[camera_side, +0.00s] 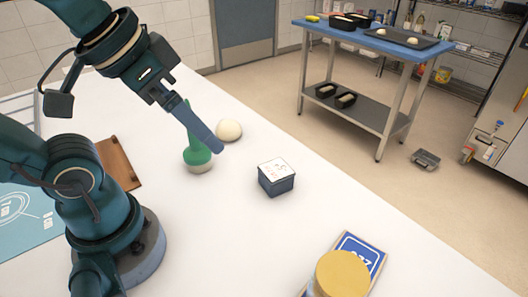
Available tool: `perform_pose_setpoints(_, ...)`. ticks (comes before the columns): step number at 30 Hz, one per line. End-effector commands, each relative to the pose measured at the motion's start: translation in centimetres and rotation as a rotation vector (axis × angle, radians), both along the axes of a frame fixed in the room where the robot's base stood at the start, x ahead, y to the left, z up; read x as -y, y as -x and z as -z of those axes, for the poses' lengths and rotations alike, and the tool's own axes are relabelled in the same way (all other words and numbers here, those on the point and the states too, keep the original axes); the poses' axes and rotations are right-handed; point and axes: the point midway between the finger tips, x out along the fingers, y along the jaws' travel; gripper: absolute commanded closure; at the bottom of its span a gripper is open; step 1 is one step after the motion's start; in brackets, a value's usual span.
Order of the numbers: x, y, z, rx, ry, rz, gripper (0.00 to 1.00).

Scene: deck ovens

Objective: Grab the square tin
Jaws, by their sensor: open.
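The square tin (276,178) is a small dark blue-grey box with a white printed lid. It stands upright on the white table, right of the middle of the arm's reach. My gripper (215,146) is above the table to the left of the tin, apart from it and higher. It is open with nothing seen between its fingers. One finger hides most of the other from this side.
A green item with a pale base (197,158) stands behind my gripper, and a dough ball (229,130) lies close by. A yellow-lidded jar (342,274) and blue sign (361,250) are at the front right. A brown board (119,164) lies at left. The table around the tin is clear.

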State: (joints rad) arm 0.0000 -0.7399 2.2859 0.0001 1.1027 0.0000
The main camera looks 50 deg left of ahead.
Motion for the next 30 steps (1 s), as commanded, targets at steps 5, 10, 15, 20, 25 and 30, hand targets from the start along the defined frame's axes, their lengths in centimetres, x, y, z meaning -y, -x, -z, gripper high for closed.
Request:
perform_pose_setpoints(5, -0.7, -0.7, -1.2, -0.074, -0.116, 0.121, 0.00)
perform_pose_setpoints(10, -1.9, -2.1, -1.5, -0.183, -0.292, 0.301, 0.00)
perform_pose_setpoints(15, -3.1, -4.5, -1.9, -0.333, -0.517, 0.531, 0.00)
perform_pose_setpoints(20, -3.8, -7.6, -2.1, -0.507, -0.749, 0.760, 0.00)
perform_pose_setpoints(25, -3.6, -10.9, -2.1, -0.707, -0.981, 0.971, 0.00)
perform_pose_setpoints(30, -2.5, -13.2, -1.9, -0.884, -1.155, 1.111, 0.00)
